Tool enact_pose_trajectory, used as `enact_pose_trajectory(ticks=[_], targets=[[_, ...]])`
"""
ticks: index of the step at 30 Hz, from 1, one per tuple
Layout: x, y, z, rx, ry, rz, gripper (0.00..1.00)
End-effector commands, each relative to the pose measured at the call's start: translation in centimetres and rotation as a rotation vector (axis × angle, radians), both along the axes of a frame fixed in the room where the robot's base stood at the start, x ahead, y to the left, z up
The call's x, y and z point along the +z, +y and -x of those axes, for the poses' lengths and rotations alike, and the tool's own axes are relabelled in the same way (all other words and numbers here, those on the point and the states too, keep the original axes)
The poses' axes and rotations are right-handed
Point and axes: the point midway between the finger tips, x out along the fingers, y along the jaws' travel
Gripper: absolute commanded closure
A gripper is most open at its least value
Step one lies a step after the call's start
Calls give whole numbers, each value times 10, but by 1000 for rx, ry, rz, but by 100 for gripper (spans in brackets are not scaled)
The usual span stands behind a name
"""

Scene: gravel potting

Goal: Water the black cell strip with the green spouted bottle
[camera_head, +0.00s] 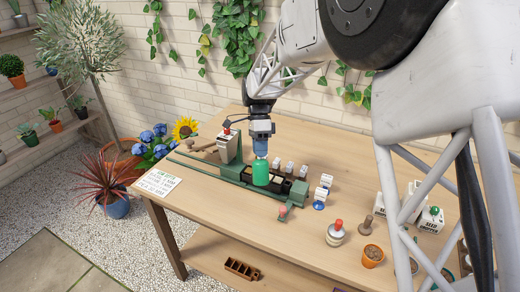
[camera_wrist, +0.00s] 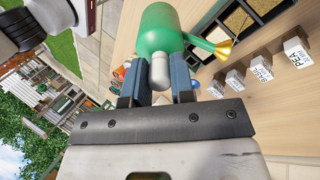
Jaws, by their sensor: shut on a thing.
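My gripper (camera_head: 261,150) is shut on the grey neck of the green spouted bottle (camera_head: 261,173). In the wrist view the bottle (camera_wrist: 157,32) shows between the blue fingers (camera_wrist: 157,78), its brass spout (camera_wrist: 223,49) pointing right. The head view shows the bottle in front of the black cell strip (camera_head: 285,186), covering part of it; I cannot tell the gap between them. In the wrist view the strip (camera_wrist: 223,31) lies beyond the spout, with pale and dark fill in its cells.
Small labelled white blocks (camera_head: 290,167) stand behind the strip. A blue-based stamp (camera_head: 320,200) and a red-knobbed jar (camera_head: 335,234) stand right. The front tabletop is mostly clear.

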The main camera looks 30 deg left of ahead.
Motion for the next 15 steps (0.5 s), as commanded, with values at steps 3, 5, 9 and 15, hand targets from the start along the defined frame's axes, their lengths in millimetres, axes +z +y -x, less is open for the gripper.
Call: enact_pose_trajectory(ticks=[3, 5, 9, 15], targets=[[1, -9, -1, -2, -1, 0, 94], [1, -16, 0, -2, -1, 0, 94], [0, -33, 0, -1, 0, 0, 94], [0, -38, 0, 0, -1, -1, 94]])
